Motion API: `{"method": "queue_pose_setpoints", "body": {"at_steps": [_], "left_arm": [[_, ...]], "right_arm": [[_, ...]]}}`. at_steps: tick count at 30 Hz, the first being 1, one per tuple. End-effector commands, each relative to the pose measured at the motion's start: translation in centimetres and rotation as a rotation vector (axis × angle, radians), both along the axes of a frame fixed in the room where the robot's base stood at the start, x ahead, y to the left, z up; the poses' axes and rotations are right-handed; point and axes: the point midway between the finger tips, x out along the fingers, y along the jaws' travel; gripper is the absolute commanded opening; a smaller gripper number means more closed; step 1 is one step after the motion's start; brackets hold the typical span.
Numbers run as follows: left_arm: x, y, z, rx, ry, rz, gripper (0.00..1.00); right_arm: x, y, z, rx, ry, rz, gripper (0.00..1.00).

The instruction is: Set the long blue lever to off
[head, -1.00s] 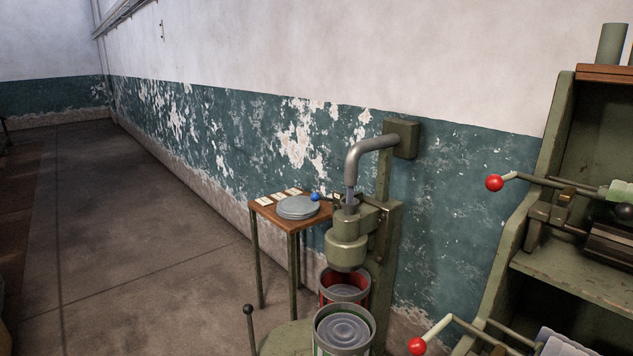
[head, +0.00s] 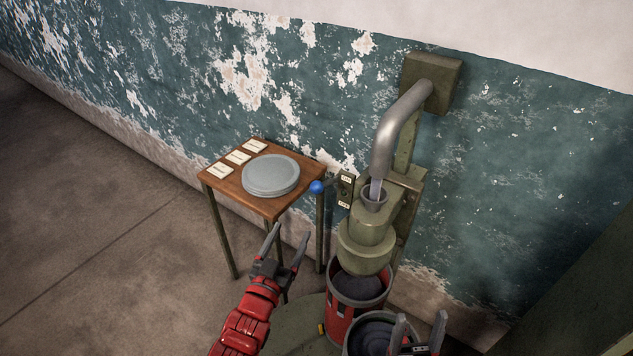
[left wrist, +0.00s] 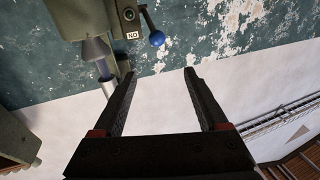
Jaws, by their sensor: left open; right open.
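The blue lever ends in a blue ball (head: 317,187) and sticks out to the left from a small label plate (head: 346,190) on the green machine. The plate has two pale labels, one above the other, too small to read surely here. My right gripper (head: 420,322) is open at the bottom edge, by the cans.
A small wooden table (head: 222,187) with grey discs (head: 271,175) and white cards stands left of the lever. A grey pipe (head: 388,145) and the machine's spout are to the right. A red can (head: 340,318) stands below. Floor at left is clear.

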Motion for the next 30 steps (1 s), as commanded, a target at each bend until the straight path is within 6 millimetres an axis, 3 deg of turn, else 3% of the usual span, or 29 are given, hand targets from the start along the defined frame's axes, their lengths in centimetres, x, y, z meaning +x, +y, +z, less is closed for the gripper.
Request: {"method": "queue_pose_setpoints", "body": {"at_steps": [8, 30], "left_arm": [[1.2, -1.0, -0.7, 0.029, 0.082, -0.006, 0.76], [13.4, -5.1, -0.6, 0.028, 0.08, -0.006, 0.76]], "right_arm": [[0.0, 0.0, 0.9, 0.0, 0.0, 0.0, 0.64], [0.0, 0.0, 4.6, 0.0, 0.0, 0.0, 0.64]]}}
